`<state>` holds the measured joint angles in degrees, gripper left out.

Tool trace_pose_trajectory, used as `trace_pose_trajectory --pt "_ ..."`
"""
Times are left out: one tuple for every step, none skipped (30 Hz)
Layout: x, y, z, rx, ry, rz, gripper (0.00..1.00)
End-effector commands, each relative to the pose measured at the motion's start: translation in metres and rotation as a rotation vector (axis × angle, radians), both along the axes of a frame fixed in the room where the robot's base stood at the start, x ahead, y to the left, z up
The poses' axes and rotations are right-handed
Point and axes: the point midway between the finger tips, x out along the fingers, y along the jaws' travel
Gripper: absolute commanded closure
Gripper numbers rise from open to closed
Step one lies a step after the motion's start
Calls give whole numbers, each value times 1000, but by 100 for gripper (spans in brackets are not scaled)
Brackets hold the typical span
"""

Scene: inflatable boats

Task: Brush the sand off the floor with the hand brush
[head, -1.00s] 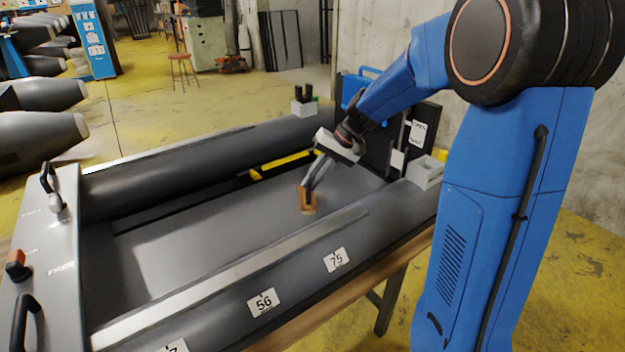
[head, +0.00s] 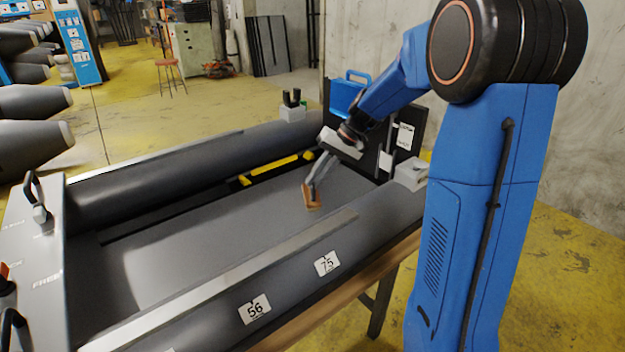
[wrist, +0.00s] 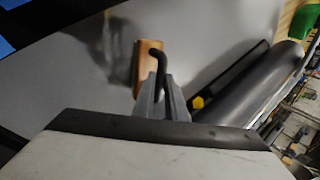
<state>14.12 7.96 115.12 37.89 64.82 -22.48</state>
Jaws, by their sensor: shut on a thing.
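The hand brush (head: 311,197) has a wooden block and, in the wrist view (wrist: 147,66), a bent black handle. My gripper (head: 318,174) is shut on the brush's handle; its grey fingers show in the wrist view (wrist: 160,98). The brush is low over the grey boat floor (head: 215,215), near the end on the right. I cannot tell whether its bristles touch the floor. Sand cannot be clearly made out; a paler patch on the floor at the left may be only sheen. The bristles are hidden.
Dark tubes (head: 170,165) flank the floor; the near one has number plates (head: 327,263). A yellow-and-black item (head: 275,168) lies along the far tube. A dark end board (head: 375,150) and a blue can (head: 347,95) stand beyond my gripper. A panel with handles (head: 45,260) is at the left.

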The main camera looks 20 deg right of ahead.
Motion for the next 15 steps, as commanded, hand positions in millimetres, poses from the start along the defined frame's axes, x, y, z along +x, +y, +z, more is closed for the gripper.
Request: trace_pose_trajectory --pt "1 -4 0 0 1 -2 100" --pt "2 -6 -1 0 1 -2 100" --pt "3 -9 -1 0 2 -2 100" --pt "3 -11 -1 0 2 -2 100" --pt "4 -13 -1 1 2 -2 100" --pt "5 -15 -2 0 2 -1 100" --pt "5 -16 -2 0 2 -1 100" --pt "5 -16 -2 0 1 0 100" --pt "6 -17 -1 0 1 -1 100" --pt "6 -17 -1 0 1 -1 100" --pt "6 -17 0 0 1 -1 100" --pt "6 -17 1 0 1 -1 100" --pt "5 -16 0 0 1 -1 100" --pt "5 -16 0 0 1 0 100" --pt "5 -14 0 0 1 0 100"
